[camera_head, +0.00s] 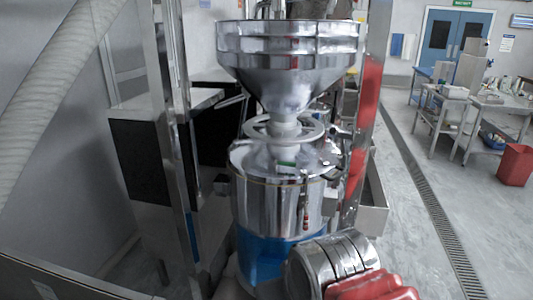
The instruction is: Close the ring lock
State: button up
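A steel bean grinder (270,205) stands upright in the middle of the view, with a funnel hopper (288,65) on top and a blue lower section (262,258). A pale spoked ring (258,134) encircles the neck below the hopper, above the drum's domed lid. A thin seam runs around the drum's upper edge. A small red-tipped fitting (306,215) hangs on the drum's front right. I cannot tell which part is the ring lock, or whether it is open or shut. I cannot make out my gripper's fingers in this view.
A ribbed silver and red part is at the bottom centre; I cannot tell whether it is mine. Steel posts (172,130) and dark-panelled cabinets stand left of the grinder, a red-and-steel post (366,110) right. Open floor with a drain channel (435,210) lies right, before tables and a red bin (515,165).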

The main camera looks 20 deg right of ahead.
aim_at(275, 162)
jog(key=z, duration=0.15)
jog(key=i, duration=1)
jog(key=z, duration=0.55)
